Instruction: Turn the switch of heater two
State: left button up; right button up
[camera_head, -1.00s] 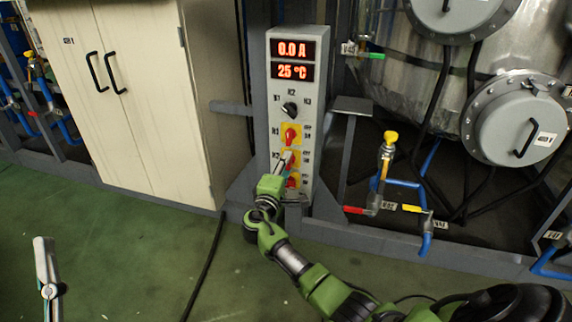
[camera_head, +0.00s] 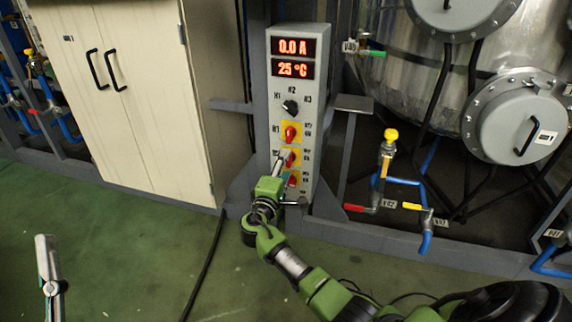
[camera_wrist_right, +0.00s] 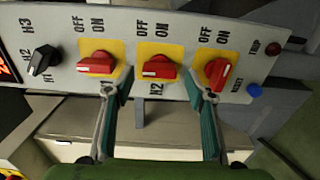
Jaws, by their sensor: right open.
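The heater two switch is a red knob on a yellow plate marked H2, the middle of three on the grey panel. It shows in the head view (camera_head: 289,157) and in the right wrist view (camera_wrist_right: 158,67), its handle nearly level there with a white mark at its left end, toward OFF. My right gripper (camera_wrist_right: 158,95) is open and empty. Its fingertips lie left and right of the H2 knob, slightly below it in the wrist view; contact cannot be told. A finger of my left gripper (camera_head: 48,270) shows at the lower left in the head view.
A similar red knob (camera_wrist_right: 97,65) is left of H2 and another (camera_wrist_right: 217,74) right, close to the fingertips. A black selector (camera_head: 290,107) and displays reading 0.0 A and 25 °C (camera_head: 293,57) sit above. A cabinet (camera_head: 140,100) stands left, valves (camera_head: 389,150) right.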

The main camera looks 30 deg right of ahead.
jog(key=v, duration=1)
jog(key=shift+a, duration=0.2)
jog(key=shift+s, duration=0.1)
